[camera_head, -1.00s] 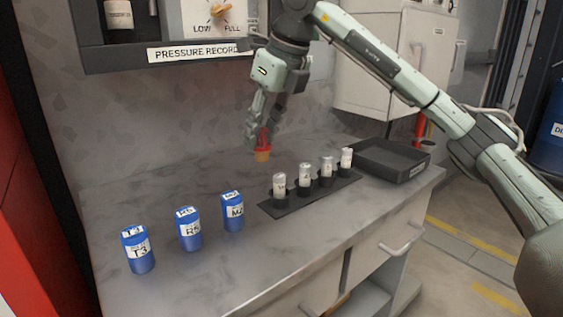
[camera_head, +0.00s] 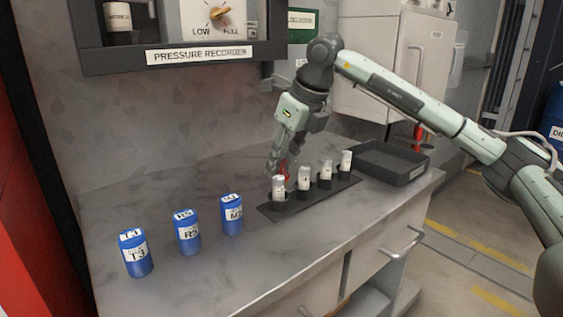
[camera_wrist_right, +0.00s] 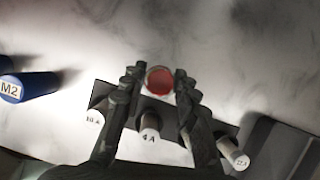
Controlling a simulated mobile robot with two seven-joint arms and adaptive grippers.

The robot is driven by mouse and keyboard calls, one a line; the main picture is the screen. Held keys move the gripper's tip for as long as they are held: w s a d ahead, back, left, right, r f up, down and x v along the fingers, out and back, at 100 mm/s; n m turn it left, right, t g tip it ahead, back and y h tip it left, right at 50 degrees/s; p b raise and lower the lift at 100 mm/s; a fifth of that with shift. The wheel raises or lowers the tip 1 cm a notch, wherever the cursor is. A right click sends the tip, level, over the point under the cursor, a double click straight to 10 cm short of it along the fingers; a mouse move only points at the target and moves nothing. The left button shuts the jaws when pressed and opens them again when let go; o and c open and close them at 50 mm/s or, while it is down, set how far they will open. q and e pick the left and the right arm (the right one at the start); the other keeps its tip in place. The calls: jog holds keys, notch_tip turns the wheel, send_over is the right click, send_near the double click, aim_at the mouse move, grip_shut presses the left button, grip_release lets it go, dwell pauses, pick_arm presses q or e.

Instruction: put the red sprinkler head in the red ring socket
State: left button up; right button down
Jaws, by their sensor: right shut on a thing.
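My right gripper (camera_head: 281,163) is shut on the red sprinkler head (camera_head: 285,174) and holds it close behind the row of white cylinders. One cylinder partly hides the head in the head view. In the right wrist view the head (camera_wrist_right: 159,81) shows as a round red end with a pale rim between the two fingers (camera_wrist_right: 158,88). I cannot tell whether the head touches anything below. I cannot make out a red ring socket in either view. My left gripper is not in view.
A dark rack (camera_head: 317,196) holds several white labelled cylinders, right beside the gripper. Blue canisters (camera_head: 188,232) stand on the left of the counter. A dark tray (camera_head: 401,172) lies at right. The counter's front middle is clear. A pressure recorder panel (camera_head: 199,54) hangs above.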

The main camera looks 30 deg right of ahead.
jog(key=c, duration=1.2)
grip_release()
jog(key=shift+o, duration=0.2)
